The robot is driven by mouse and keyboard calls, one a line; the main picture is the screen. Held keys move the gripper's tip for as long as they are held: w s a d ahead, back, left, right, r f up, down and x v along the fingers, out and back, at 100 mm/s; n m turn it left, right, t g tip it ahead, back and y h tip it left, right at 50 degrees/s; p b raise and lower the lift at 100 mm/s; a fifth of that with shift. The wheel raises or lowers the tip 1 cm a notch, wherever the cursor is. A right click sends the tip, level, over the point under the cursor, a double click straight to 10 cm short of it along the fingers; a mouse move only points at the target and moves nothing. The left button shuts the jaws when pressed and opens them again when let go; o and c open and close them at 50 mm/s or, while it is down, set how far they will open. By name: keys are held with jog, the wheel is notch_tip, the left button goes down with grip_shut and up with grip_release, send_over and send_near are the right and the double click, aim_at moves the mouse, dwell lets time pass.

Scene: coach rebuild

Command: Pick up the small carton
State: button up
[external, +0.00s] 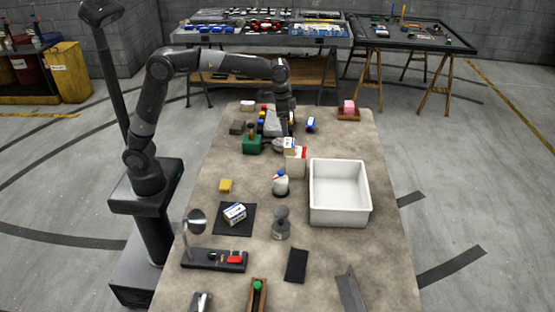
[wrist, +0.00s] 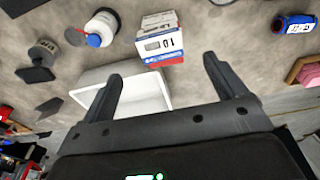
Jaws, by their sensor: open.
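A white bin (external: 340,218) stands right of the cartons, and a white bottle with a blue cap (external: 280,184) stands in front. A green block (external: 252,146) and a blue can (external: 311,123) are nearby. A mirror stand (external: 196,222) is front left.

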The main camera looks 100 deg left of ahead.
aim_at(290, 142)
jog(key=f, duration=0.4)
jog(key=shift+w+f, duration=0.3)
jog(key=shift+f, duration=0.05)
jog(key=shift+w+f, duration=0.2)
jog(key=shift+f, duration=0.65)
jog(key=shift+w+f, duration=0.2)
jog(key=shift+f, duration=0.7)
jog(key=shift+w+f, duration=0.2)
jog(key=shift+f, duration=0.65)
jog(key=shift+c, duration=0.3)
jog(key=c, duration=1.1)
jog(key=shift+r, duration=0.1)
